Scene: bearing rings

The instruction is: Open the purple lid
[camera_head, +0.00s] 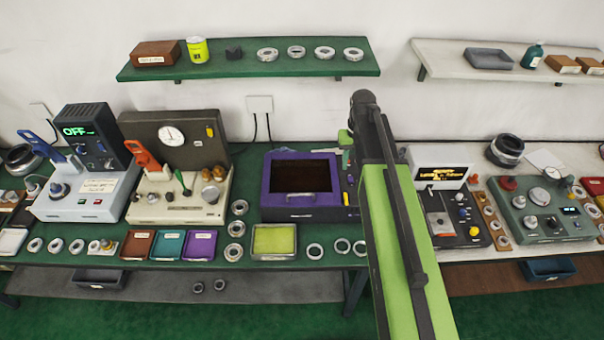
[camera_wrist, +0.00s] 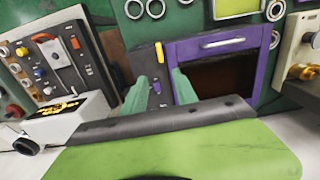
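The purple lid (camera_head: 268,187) is a purple frame around a dark brown window, on a dark box on the green bench, left of my arm in the head view. A silver handle (camera_head: 301,198) is on its front edge. In the wrist view the purple lid (camera_wrist: 260,42) and its handle (camera_wrist: 222,43) show upside down. My gripper (camera_wrist: 160,82) is open, with two green fingers apart and nothing between them. The right finger overlaps the lid's side edge in that view; contact cannot be told. In the head view my arm mostly hides the gripper.
A cream gauge machine (camera_head: 180,195) stands left of the purple box, and a dark machine with an amber display (camera_head: 445,180) stands right of my arm. A yellow-green tray (camera_head: 274,256) and several rings lie in front. A green shelf (camera_head: 250,68) hangs above.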

